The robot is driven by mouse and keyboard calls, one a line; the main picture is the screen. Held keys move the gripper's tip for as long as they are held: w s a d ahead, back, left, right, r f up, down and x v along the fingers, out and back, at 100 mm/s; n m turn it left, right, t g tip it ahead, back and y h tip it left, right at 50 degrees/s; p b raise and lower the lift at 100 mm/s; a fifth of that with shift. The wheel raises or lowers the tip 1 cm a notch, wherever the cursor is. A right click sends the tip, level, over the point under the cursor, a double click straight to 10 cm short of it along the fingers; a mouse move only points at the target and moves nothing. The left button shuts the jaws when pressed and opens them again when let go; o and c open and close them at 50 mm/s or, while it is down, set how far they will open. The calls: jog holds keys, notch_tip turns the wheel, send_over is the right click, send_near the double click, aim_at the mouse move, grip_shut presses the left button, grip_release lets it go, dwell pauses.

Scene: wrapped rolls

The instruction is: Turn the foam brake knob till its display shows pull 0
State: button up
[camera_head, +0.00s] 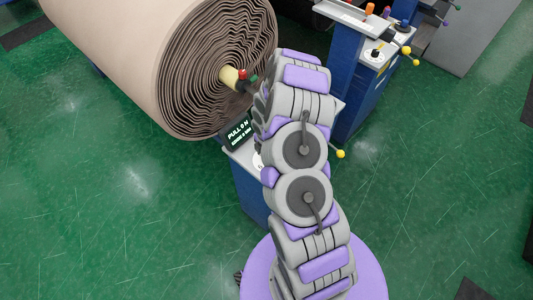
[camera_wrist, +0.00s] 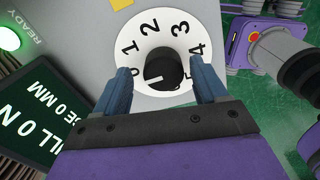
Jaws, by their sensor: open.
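The black brake knob (camera_wrist: 165,70) sits on a white dial (camera_wrist: 152,38) numbered around its rim. The knob's white pointer line points left and slightly down, toward the 0 end. The display (camera_wrist: 38,115) reads "PULL 0 N" with a partly cut-off "0 MM" line below. It also shows in the head view (camera_head: 239,132). My gripper (camera_wrist: 160,67) is open, one blue finger on each side of the knob, with gaps to it visible. In the head view my arm hides the gripper and knob; only a sliver of the white dial (camera_head: 257,160) shows.
A large brown roll (camera_head: 150,60) lies just beyond the display, with a red knob (camera_head: 242,74) near its core. A green READY light (camera_wrist: 8,38) glows by the dial. Another blue stand (camera_head: 365,85) with yellow-tipped handles is at right. Green floor is clear at left.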

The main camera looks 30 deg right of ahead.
jog(key=shift+r, duration=0.1)
notch_tip(320, 180, up, 17)
jog(key=p, duration=0.1)
dwell(0.7)
dwell(0.4)
jog(key=s+a+r+m+b, duration=0.3)
jog(key=s+a+r+m, duration=0.5)
jog(key=s+a+r, duration=0.4)
jog(key=s+a+r+m+g+b, duration=0.1)
jog(key=s+r+m, duration=0.1)
jog(key=s+m, duration=0.4)
jog(key=s+a+r+m+b, duration=0.1)
jog(key=s+r+m, duration=0.2)
jog(key=s, duration=1.1)
jog(key=m, duration=0.3)
jog(key=shift+s+g, duration=0.2)
jog(key=shift+g, duration=0.2)
